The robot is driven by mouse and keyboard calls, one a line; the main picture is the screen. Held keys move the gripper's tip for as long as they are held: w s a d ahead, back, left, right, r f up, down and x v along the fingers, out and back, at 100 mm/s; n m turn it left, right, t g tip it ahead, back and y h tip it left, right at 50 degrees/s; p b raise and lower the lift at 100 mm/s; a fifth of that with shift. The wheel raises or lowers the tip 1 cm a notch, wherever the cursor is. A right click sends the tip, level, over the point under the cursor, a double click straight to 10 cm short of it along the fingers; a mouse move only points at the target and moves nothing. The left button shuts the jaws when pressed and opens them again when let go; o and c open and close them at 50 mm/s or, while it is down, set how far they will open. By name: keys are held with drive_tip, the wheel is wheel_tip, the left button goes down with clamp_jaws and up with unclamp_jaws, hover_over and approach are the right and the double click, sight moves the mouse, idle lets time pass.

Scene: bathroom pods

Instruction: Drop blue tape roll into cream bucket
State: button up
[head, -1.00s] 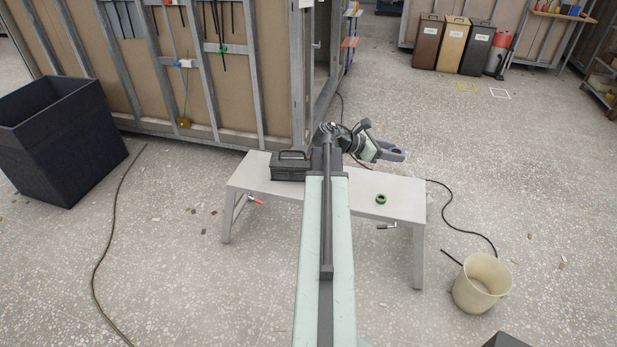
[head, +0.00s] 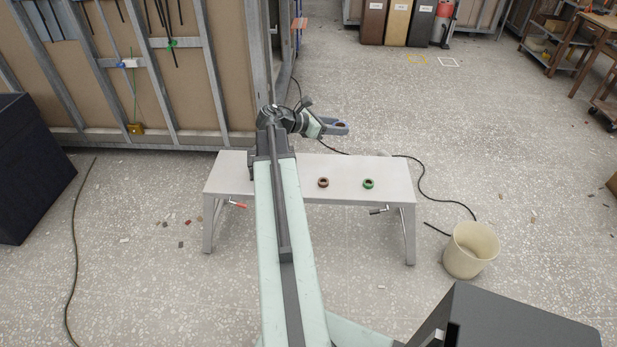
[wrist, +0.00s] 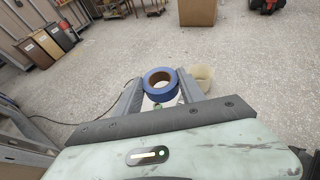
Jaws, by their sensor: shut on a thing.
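My gripper (head: 336,127) is shut on the blue tape roll, held above the far side of the grey bench in the head view. In the wrist view the blue tape roll (wrist: 163,95) sits between the two fingers of my gripper (wrist: 161,86), its round hole facing up toward the camera. The cream bucket (head: 470,251) stands on the floor to the right of the bench, well apart from my gripper. In the wrist view the bucket (wrist: 204,73) shows just right of the roll, partly hidden by a finger.
The bench (head: 345,164) carries a brown tape roll (head: 323,183) and a green tape roll (head: 369,183). A black cable (head: 424,190) lies on the floor between bench and bucket. A large dark bin (head: 30,170) stands at left. The floor beyond the bench is mostly clear.

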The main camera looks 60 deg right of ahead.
drive_tip(key=w+d+f+n+t+h+b, duration=0.1)
drive_tip(key=w+f+b, duration=0.2)
drive_tip(key=f+b, duration=1.05)
drive_tip(key=w+d+f+n+t+b, duration=0.1)
drive_tip(key=w+f+b, duration=0.2)
drive_tip(key=f+b, duration=1.05)
drive_tip(key=w+d+f+n+t+h+b, duration=0.1)
drive_tip(key=w+f+b, duration=0.1)
drive_tip(key=f+b, duration=1.2)
hover_over(307, 184)
wheel_tip(307, 184, down, 2)
drive_tip(key=shift+d+f, duration=0.1)
wheel_tip(307, 184, down, 4)
drive_tip(key=b, duration=0.4)
drive_tip(key=shift+r, duration=0.3)
drive_tip(key=shift+f, duration=0.15)
drive_tip(key=o, duration=1.3)
